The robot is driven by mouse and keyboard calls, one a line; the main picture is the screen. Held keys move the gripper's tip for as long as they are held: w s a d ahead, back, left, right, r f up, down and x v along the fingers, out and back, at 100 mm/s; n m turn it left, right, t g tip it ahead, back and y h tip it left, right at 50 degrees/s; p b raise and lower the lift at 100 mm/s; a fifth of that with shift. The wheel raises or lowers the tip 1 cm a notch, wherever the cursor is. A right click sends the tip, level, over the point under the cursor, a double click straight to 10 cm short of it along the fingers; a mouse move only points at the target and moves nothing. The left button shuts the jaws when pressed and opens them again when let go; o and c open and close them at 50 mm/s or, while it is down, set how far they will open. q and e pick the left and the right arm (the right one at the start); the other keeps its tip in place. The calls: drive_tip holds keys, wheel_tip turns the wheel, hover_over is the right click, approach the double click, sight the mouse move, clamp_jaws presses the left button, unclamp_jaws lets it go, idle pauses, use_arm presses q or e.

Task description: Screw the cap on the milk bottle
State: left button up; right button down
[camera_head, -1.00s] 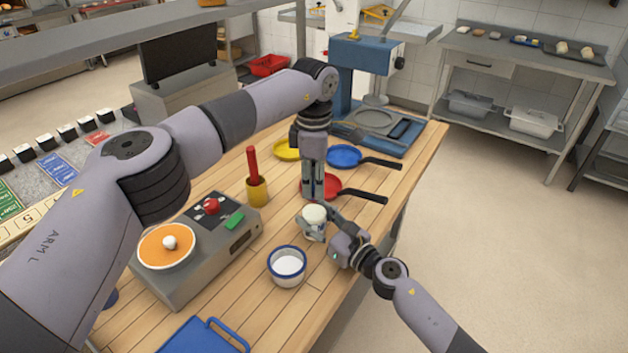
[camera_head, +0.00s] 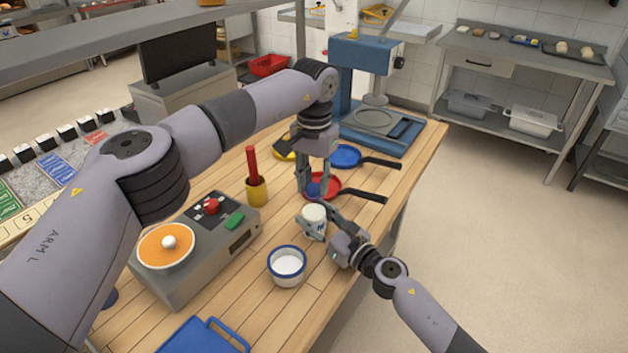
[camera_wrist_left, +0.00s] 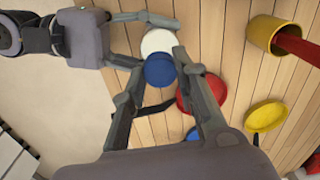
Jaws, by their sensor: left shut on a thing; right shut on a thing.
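The milk bottle (camera_head: 314,229) is white and stands upright on the wooden table, its round pale top facing up. My right gripper (camera_head: 321,221) is shut around it from the right. My left gripper (camera_head: 314,190) points down just behind and above the bottle in the head view, shut on a round blue cap (camera_head: 313,189). In the left wrist view the blue cap (camera_wrist_left: 160,71) sits between the fingertips and partly overlaps the white bottle top (camera_wrist_left: 158,41). In the head view the cap is apart from the bottle top.
A red pan (camera_head: 345,193) and a blue pan (camera_head: 347,156) lie behind my grippers. A white bowl with a blue rim (camera_head: 287,266) stands in front of the bottle. A yellow cup (camera_head: 256,190) with a red stick and a grey scale (camera_head: 205,255) stand left.

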use_arm(q)
drive_tip(key=o, duration=0.7)
drive_tip(key=shift+c, duration=0.2)
drive_tip(key=shift+r, duration=2.25)
drive_tip(key=shift+c, duration=0.3)
